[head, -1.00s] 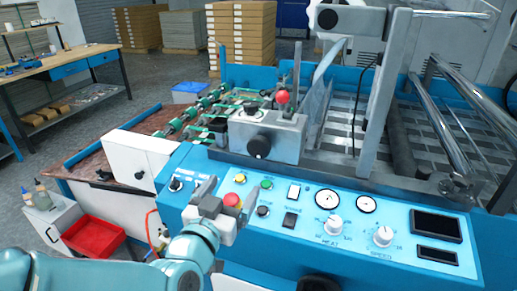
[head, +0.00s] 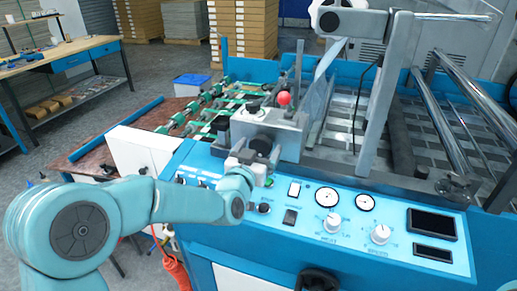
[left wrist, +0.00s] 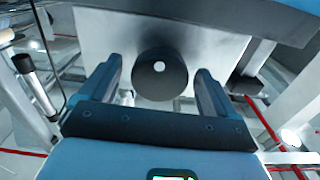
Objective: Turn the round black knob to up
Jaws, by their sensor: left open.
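The round black knob (head: 262,144) sits on the front of a grey metal block (head: 287,137) above the blue control panel. My left gripper (head: 248,146) is in front of the knob. Its jaws (left wrist: 159,70) are open, one finger on each side of the knob, with gaps showing between fingers and knob. How deep the fingers reach along the knob is hard to tell. My right gripper is not in view.
The blue panel (head: 390,256) below carries gauges, white dials and switches. A red ball-topped lever (head: 284,99) stands above the block. Steel rollers (head: 440,120) are at the right. A black handwheel (head: 318,280) is at the bottom. My left arm covers the panel's left part.

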